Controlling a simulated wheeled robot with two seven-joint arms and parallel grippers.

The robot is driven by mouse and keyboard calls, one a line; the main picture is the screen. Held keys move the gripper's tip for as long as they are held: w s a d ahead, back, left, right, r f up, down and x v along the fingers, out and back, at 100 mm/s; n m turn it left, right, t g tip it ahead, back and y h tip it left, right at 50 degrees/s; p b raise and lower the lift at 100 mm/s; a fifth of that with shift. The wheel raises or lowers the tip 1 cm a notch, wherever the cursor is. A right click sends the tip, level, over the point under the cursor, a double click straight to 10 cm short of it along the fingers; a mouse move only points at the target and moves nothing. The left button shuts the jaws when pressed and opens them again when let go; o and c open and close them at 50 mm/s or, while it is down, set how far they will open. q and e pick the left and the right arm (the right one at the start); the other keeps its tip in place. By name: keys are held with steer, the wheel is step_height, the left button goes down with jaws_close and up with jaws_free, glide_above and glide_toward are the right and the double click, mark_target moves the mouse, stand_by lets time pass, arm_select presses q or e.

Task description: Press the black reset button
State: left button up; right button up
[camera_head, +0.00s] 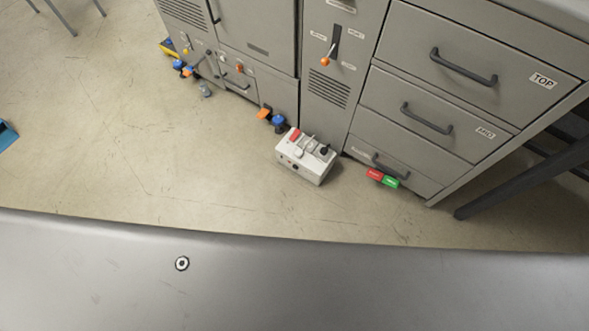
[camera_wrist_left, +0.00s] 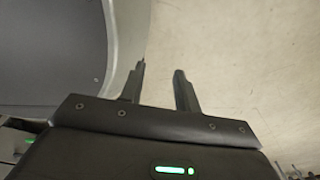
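A light grey control box (camera_head: 290,166) stands on the floor in front of the cabinets in the head view. Its top carries a red part at the left and a small black button-like part (camera_head: 324,149) at the right. A dark round spot (camera_head: 295,167) shows on its front side. The labels are too small to read, so I cannot tell which is the reset button. My left gripper (camera_wrist_left: 160,72) shows only in the left wrist view, its two fingers apart and nothing between them, over bare floor. My right gripper is in neither view.
Grey cabinets with drawers (camera_head: 440,92) line the back. An orange-tipped lever (camera_head: 325,61) sits on the middle panel. Red and green tags (camera_head: 382,178) are low at the drawers. Blue and orange parts (camera_head: 271,117) stick out near the floor. Open floor (camera_head: 130,130) lies left.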

arm_select(q)
jaws_close()
stand_by(1.1)
